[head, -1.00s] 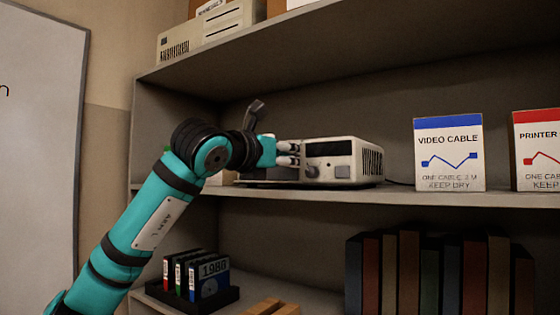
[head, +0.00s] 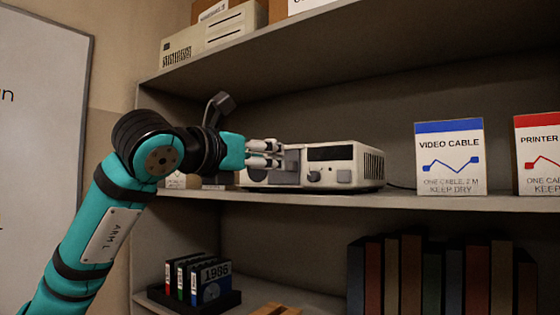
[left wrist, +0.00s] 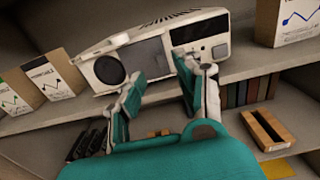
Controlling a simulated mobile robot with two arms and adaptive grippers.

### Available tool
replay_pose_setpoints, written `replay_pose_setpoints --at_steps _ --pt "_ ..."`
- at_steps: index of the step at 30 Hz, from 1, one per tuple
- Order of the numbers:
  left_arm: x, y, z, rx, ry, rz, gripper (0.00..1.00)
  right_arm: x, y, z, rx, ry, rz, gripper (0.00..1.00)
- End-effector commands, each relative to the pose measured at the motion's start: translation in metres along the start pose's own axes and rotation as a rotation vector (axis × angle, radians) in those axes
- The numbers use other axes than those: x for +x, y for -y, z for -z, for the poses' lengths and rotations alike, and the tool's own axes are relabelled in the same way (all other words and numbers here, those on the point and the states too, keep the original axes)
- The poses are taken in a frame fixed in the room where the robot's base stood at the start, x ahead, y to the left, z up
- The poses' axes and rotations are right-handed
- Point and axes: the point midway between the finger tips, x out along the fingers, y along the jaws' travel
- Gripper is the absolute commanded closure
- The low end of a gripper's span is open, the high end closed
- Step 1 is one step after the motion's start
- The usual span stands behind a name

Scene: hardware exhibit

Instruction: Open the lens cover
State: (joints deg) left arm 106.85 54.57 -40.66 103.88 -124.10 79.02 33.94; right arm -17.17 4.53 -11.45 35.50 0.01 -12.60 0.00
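The white projector (head: 362,166) stands on the middle shelf, and it also fills the top of the left wrist view (left wrist: 185,22). Its round dark lens (left wrist: 109,70) shows uncovered at the left of its front. A flat grey panel, apparently the lens cover (left wrist: 149,58), lies to the right of the lens. In the head view part of this panel shows beside my fingers. My left gripper (head: 280,154) is before the projector's front. In the left wrist view its two fingers (left wrist: 157,82) are apart with nothing between them. My right gripper is not in view.
Boxes marked video cable (head: 449,158) and printer (head: 537,155) stand to the right on the same shelf. Small boxes (left wrist: 50,76) stand left of the projector. Books (head: 440,270) and a disk holder (head: 195,292) are below. The upper shelf (head: 330,55) hangs above.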

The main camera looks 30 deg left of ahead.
Motion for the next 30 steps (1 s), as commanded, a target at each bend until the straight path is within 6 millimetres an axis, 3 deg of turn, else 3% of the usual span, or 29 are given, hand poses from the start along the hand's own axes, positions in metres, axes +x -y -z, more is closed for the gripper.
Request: replay_pose_setpoints --at_steps 3,9,26,30 --pt "-0.020 0.000 0.000 0.000 0.001 0.000 0.65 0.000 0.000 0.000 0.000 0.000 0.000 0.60" --pt "-0.036 0.001 0.001 0.000 -0.001 0.001 0.65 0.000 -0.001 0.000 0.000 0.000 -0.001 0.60" --pt "-0.037 0.002 0.001 0.001 -0.002 0.004 0.65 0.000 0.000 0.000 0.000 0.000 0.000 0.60" --pt "-0.023 0.027 0.016 0.011 -0.017 0.095 0.65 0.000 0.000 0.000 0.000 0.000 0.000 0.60"
